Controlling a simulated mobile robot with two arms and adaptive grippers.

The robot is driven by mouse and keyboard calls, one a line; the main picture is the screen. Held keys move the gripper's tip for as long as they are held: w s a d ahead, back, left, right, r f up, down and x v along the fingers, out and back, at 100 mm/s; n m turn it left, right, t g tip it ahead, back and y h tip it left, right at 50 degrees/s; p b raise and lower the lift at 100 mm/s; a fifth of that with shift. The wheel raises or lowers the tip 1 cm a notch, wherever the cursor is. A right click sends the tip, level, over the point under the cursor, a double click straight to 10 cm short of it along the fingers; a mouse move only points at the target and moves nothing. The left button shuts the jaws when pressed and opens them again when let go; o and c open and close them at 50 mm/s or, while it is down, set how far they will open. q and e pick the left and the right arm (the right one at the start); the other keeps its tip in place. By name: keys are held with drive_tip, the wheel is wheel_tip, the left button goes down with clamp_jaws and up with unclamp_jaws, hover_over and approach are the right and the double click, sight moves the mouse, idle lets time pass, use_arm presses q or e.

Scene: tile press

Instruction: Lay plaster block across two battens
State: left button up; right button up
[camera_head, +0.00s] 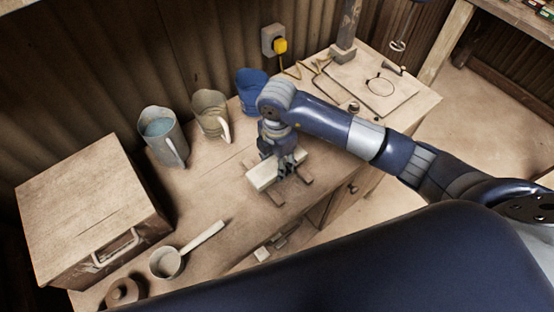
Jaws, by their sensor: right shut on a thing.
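The plaster block (262,174) is a pale, flat bar on the workbench, near its front middle. My left gripper is out of view.
Three jugs, grey (160,130), tan (210,112) and blue (250,85), stand along the back. A wooden box (90,200) fills the left. A board (375,85) lies back right.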

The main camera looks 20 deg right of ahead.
drive_tip(key=shift+f, duration=0.25)
drive_tip(key=o, duration=1.4)
drive_tip(key=shift+r, duration=0.25)
wheel_tip(320, 180, up, 12)
drive_tip(key=b, duration=0.1)
drive_tip(key=shift+b, duration=0.35)
